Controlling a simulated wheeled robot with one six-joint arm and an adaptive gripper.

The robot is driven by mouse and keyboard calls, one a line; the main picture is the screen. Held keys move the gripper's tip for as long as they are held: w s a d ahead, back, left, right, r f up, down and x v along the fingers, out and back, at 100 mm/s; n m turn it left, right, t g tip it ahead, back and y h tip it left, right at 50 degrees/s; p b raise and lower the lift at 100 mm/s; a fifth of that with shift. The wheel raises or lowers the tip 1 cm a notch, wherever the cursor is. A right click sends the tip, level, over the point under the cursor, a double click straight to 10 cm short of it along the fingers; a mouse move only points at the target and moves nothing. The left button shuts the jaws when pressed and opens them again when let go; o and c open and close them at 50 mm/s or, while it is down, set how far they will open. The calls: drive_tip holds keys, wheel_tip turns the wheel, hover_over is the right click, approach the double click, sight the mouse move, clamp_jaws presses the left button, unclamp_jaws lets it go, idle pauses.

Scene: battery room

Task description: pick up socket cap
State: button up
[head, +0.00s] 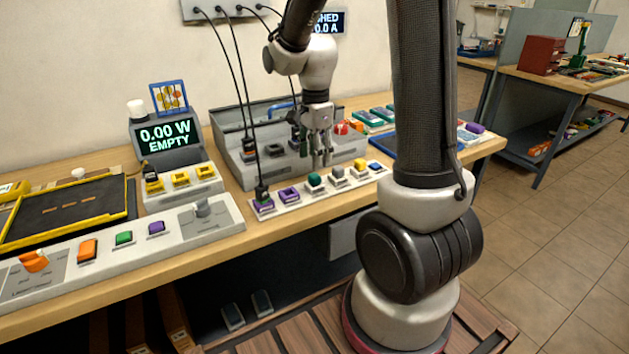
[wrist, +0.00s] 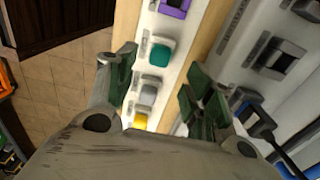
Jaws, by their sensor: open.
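A white strip (head: 295,205) along the bench's front edge carries a row of small coloured pieces. They include a purple open-topped socket (head: 289,194), a teal cap (head: 314,180), a grey cap (head: 338,172) and a yellow cap (head: 360,167). I cannot tell which one the task calls the socket cap. My gripper (head: 322,160) is open and points down above the strip. In the wrist view the teal cap (wrist: 161,52) and the grey cap (wrist: 149,93) lie between its green-padded fingers (wrist: 158,85); the yellow cap (wrist: 140,121) is partly hidden by my gripper.
A grey sloped panel (head: 235,165) with sockets and black cables stands just behind the strip. A plug on a cable (head: 263,192) sits at the strip's left end. A display unit (head: 163,137) and a switch panel (head: 120,250) stand left. Floor lies beyond the bench's front edge.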

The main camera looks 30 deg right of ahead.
sight(315, 175)
wheel_tip(315, 175, down, 6)
drive_tip(key=shift+a+f, duration=0.1)
drive_tip(key=shift+f, duration=0.1)
drive_tip(key=c, duration=0.9)
